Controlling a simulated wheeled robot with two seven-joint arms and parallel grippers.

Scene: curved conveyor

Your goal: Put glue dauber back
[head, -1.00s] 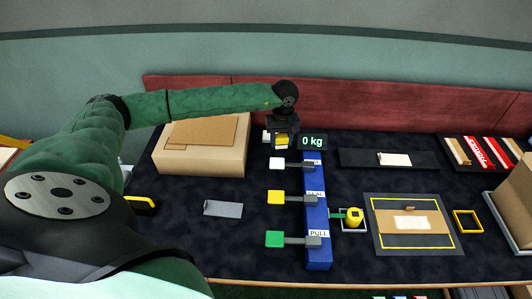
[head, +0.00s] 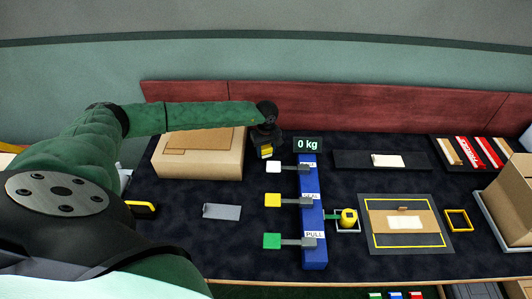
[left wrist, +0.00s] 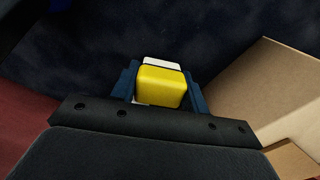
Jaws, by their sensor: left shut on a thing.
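My left gripper (head: 266,148) is shut on a yellow block (head: 266,152) at the back, just right of the cardboard box. In the left wrist view, the yellow block (left wrist: 161,86) sits between the two dark blue fingers, with a white part (left wrist: 162,63) showing beyond it. It may be the glue dauber; I cannot tell for sure. A round yellow thing with a green tab (head: 349,217) stands in a small pale tray (head: 348,229) right of the blue rail. My right gripper is not in view.
A blue rail (head: 314,255) carries white, yellow and green paddles. A cardboard box (head: 200,165) stands left of the gripper; a mat with a parcel (head: 385,244) lies right. A grey plate (head: 221,212) lies left of the rail, with clear dark table around it.

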